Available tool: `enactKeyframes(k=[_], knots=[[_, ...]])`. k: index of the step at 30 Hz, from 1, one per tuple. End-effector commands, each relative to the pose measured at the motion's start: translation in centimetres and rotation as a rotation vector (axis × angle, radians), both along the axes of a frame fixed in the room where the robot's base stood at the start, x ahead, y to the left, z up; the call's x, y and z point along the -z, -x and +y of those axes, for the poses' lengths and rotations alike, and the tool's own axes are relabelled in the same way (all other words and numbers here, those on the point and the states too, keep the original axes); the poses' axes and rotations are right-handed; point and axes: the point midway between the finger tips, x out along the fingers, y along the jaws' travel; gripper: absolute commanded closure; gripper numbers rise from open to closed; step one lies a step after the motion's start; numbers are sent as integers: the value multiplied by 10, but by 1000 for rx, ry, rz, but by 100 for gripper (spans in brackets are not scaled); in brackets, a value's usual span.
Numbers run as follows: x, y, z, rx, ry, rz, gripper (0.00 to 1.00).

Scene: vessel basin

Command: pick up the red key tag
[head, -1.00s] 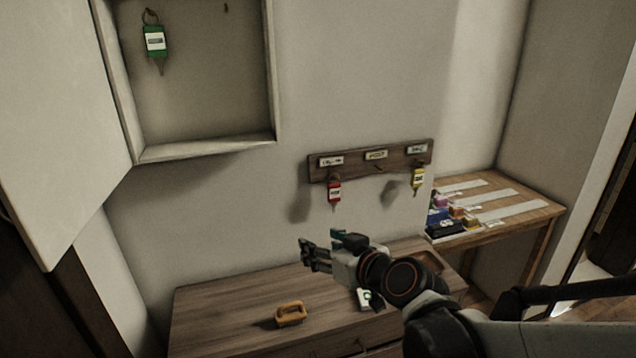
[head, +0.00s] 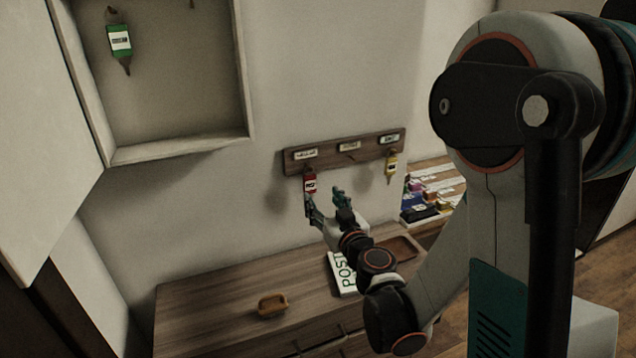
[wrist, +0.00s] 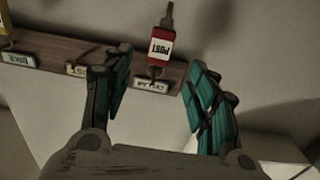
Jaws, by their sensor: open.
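The red key tag (head: 310,184) hangs with its key from the left hook of the wooden wall rack (head: 340,150). It has a white label; in the wrist view the red key tag (wrist: 160,47) appears upper middle, its label reading "POST". My gripper (head: 323,196) is open and raised near the tag, in front of the wall. In the wrist view, the two teal-padded fingers of my gripper (wrist: 158,95) stand apart, with the tag showing beyond and between their tips. The fingers do not appear to touch it.
A yellow key tag (head: 391,164) hangs at the rack's right end; the middle hook is empty. A green tag (head: 120,40) hangs in the open wall cabinet (head: 180,148). Below, the wooden dresser (head: 205,300) holds an orange-brown ring-shaped object (head: 272,304) and a "POST" sign (head: 343,275).

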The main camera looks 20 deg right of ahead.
Motion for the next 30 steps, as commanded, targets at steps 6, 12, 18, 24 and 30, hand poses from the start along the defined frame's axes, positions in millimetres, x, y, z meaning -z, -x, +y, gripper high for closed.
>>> enactKeyframes(k=[6,12,18,24,30], knots=[[0,-31,3,-2,0,0,47],[-1,-43,4,-2,0,0,47],[-5,-72,5,-2,0,0,47],[-5,-88,6,-1,0,0,47],[-5,-88,6,-1,0,0,47]])
